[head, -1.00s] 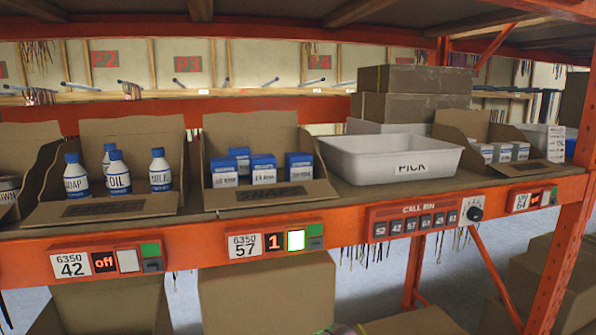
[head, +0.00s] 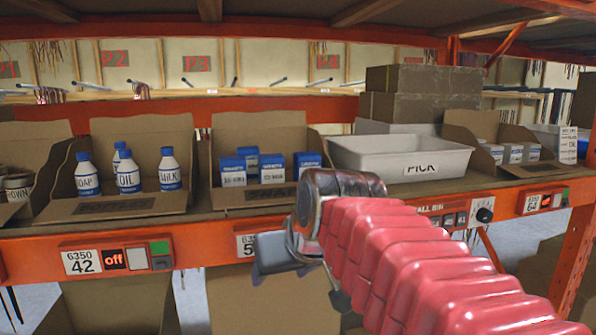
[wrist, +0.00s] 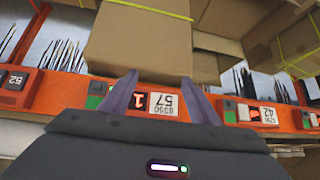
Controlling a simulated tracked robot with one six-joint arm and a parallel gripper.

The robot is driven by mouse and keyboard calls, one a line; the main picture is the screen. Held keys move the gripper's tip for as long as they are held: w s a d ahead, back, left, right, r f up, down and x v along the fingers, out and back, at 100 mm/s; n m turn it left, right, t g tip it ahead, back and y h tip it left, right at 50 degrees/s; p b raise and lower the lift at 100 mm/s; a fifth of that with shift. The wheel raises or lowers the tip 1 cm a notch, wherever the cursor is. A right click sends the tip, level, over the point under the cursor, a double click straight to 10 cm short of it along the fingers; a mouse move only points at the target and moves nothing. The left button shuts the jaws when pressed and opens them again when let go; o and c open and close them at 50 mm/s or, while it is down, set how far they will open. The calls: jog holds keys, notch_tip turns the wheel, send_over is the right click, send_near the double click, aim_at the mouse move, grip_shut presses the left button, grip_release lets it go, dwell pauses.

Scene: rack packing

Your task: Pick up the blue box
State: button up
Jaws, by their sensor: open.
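Several blue-and-white boxes stand in an open cardboard bin in the head view; the nearest are a left blue box (head: 233,172), a middle blue box (head: 272,169) and a right blue box (head: 308,163). One more stands behind them. My gripper (head: 272,257) is in front of the shelf edge, below and in front of that bin, partly covering the 57 label. In the wrist view my gripper (wrist: 165,85) has its two fingers apart with nothing between them. No blue box shows in the wrist view.
The orange shelf beam (head: 205,247) lies just behind my gripper. A white PICK tote (head: 400,155) stands right of the box bin. White bottles (head: 128,172) stand in the bin to the left. Cardboard cartons (wrist: 140,40) are below the shelf.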

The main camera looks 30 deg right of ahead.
jog(key=w+d+r+t+h, duration=0.1)
jog(key=w+d+r, duration=0.2)
jog(key=r, duration=0.2)
jog(key=w+d+r+t, duration=0.1)
jog(key=w+d+r, duration=0.2)
jog(key=r, duration=0.2)
jog(key=m+t+h, duration=0.1)
send_near(309, 156)
jog(key=s+r, duration=0.1)
jog(key=s, duration=0.2)
jog(key=shift+a, duration=0.35)
jog(key=x, duration=0.8)
jog(key=shift+w+d, duration=0.15)
jog(key=shift+w, duration=0.2)
jog(key=shift+w, duration=0.1)
jog(key=shift+x, duration=2.5)
jog(key=shift+d+r, duration=0.1)
jog(key=shift+r, duration=0.15)
jog(key=shift+c, duration=0.2)
